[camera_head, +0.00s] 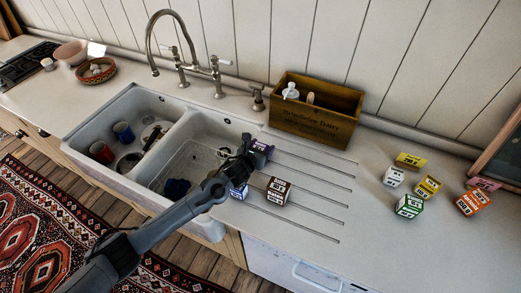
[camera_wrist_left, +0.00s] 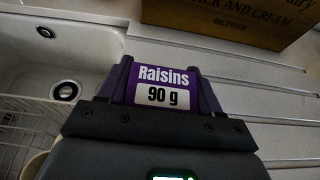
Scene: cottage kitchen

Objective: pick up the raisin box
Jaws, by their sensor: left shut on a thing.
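The raisin box (camera_wrist_left: 163,88) is purple and white and reads "Raisins 90 g" in the left wrist view. My left gripper (camera_wrist_left: 160,105) is shut on it, with a finger at each side of the box. In the head view the purple raisin box (camera_head: 262,148) shows at the end of my left gripper (camera_head: 248,157), by the right edge of the sink. I cannot tell whether the box touches the counter. My right gripper is not in view.
A brown and white box (camera_head: 278,191) and a partly hidden blue and white box (camera_head: 239,192) stand near my left arm. A wooden crate (camera_head: 312,122) is behind. Several small boxes stand at right. The double sink (camera_head: 165,115) holds cups.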

